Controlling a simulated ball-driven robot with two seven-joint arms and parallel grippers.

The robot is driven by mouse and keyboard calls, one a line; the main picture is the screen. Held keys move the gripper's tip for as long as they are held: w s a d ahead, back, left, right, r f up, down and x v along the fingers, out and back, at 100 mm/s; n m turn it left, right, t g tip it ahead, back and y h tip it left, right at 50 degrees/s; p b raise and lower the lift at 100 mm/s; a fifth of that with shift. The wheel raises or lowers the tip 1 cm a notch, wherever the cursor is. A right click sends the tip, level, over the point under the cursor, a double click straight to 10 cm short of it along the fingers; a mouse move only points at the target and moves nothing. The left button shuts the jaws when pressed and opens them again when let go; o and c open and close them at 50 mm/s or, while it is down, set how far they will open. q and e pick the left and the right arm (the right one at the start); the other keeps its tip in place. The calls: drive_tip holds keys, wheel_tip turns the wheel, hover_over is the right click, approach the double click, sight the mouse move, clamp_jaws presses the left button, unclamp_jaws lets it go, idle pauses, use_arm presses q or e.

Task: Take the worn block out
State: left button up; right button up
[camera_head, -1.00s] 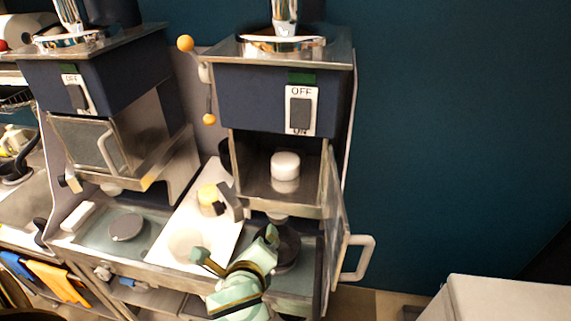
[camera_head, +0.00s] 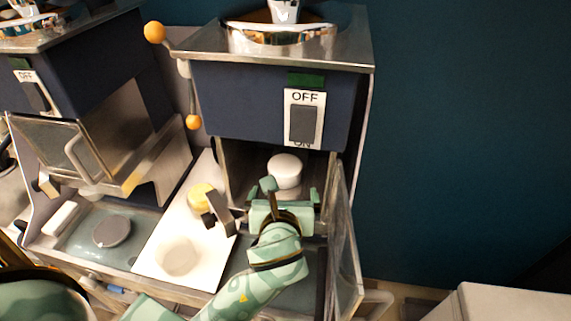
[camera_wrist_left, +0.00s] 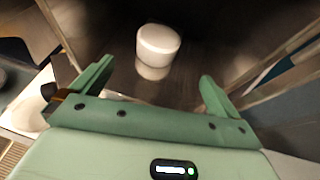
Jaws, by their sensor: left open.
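A white rounded block (camera_head: 285,170) sits inside the open compartment of the right machine (camera_head: 270,108). It shows no clear wear at this size. My left gripper (camera_head: 284,198) is at the compartment mouth, just short of the block. In the left wrist view the gripper (camera_wrist_left: 150,85) has its fingers spread and holds nothing. My right gripper is not seen.
The open door (camera_head: 345,245) stands along the compartment's right side, close to my left gripper. A white board (camera_head: 150,262) with a yellow-topped item (camera_head: 201,197) lies to the left. A second machine (camera_head: 80,85) stands further left. A pale box (camera_head: 510,303) is at lower right.

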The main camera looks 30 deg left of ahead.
sight(285, 176)
use_arm(q)
drive_tip(key=x, duration=0.4)
drive_tip(key=shift+w+a, duration=0.1)
drive_tip(key=shift+w, duration=0.05)
drive_tip(key=x, duration=0.5)
drive_tip(key=shift+w+f, duration=0.1)
drive_tip(key=shift+w+a+f, duration=0.1)
drive_tip(key=shift+w, duration=0.1)
drive_tip(key=shift+w+a+f+p, duration=0.1)
drive_tip(key=shift+w+f+p, duration=0.1)
drive_tip(key=shift+p, duration=0.1)
drive_tip(key=x, duration=0.3)
drive_tip(key=shift+w+a+f, duration=0.15)
drive_tip(key=shift+w+f, duration=0.1)
drive_tip(key=shift+f, duration=0.05)
drive_tip(key=shift+w+a+f, duration=0.2)
drive_tip(key=shift+w, duration=0.2)
drive_tip(key=shift+s+d, duration=0.1)
drive_tip(key=shift+s, duration=0.1)
drive_tip(key=c, duration=1.1)
drive_tip(key=shift+w, duration=0.1)
drive_tip(key=shift+c, duration=0.2)
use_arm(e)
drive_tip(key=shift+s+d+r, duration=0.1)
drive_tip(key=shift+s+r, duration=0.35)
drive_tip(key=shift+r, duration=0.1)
